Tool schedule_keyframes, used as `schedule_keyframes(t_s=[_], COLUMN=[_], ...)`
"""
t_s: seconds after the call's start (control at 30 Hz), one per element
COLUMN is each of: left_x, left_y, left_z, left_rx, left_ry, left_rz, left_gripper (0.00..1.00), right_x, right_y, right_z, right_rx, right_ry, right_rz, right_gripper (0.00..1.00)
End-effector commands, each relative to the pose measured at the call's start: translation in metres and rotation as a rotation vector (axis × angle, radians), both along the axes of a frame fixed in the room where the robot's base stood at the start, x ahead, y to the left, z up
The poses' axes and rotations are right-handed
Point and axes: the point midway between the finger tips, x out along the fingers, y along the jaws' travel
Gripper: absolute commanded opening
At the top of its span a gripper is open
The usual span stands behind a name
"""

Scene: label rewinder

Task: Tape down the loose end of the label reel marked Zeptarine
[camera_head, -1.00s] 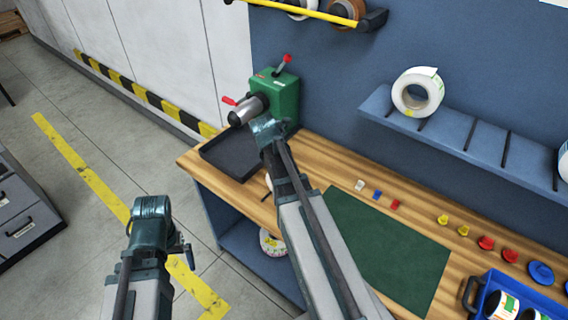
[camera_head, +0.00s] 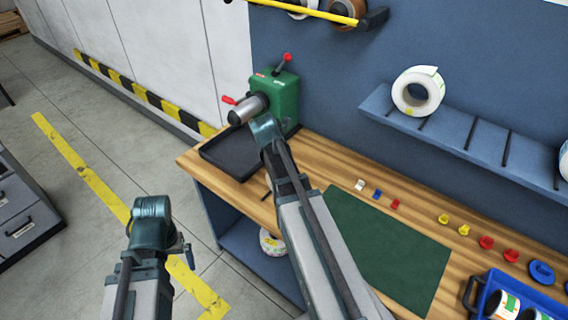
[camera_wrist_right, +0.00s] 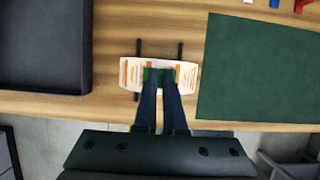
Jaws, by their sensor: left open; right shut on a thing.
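My right gripper (camera_wrist_right: 158,78) is shut on a label reel (camera_wrist_right: 130,75) with a white band, orange print and a green patch, in the right wrist view. The reel is above a pair of dark bars (camera_wrist_right: 180,50) at the front of the bench; I cannot tell the gap below it. Its name and loose end are not readable. In the head view my right arm hides that gripper and the reel. My left gripper (camera_head: 184,248) is open and empty, left of the bench over the floor, mostly hidden by its wrist.
A green machine (camera_head: 279,97) with a metal spindle and red levers stands behind a black tray (camera_head: 238,160). A green mat (camera_head: 385,245) lies right of it. A white reel (camera_head: 418,91) stands on the wall shelf. A blue crate (camera_head: 490,290) holds reels. Another reel (camera_head: 270,243) is under the bench.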

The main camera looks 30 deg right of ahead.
Motion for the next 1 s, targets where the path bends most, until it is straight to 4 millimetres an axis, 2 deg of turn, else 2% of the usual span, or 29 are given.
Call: schedule_keyframes(t_s=[0.43,0.47,0.5,0.63,1.0], left_x=[0.0000,0.0000,0.0000,0.0000,0.0000], left_y=[0.0000,0.0000,0.0000,0.0000,0.0000], left_z=[-0.0009,-0.0010,-0.0010,-0.0009,0.0011], left_rx=[0.000,0.000,0.000,0.000,0.000], left_ry=[0.000,0.000,0.000,0.000,0.000], left_rz=[0.000,0.000,0.000,0.000,0.000], left_gripper=[1.00,1.00,1.00,1.00,1.00], right_x=[-0.0004,-0.0003,-0.0003,-0.0003,-0.0003], right_y=[0.0003,0.0003,0.0003,0.0002,0.0006], right_z=[-0.0010,-0.0011,-0.0011,-0.0010,0.0010], right_rx=[0.002,0.001,0.001,0.001,0.000], right_ry=[0.001,0.002,0.002,0.000,0.000], right_rz=[0.000,0.000,0.000,0.000,0.000], right_gripper=[0.00,0.13,0.20,0.43,0.43])
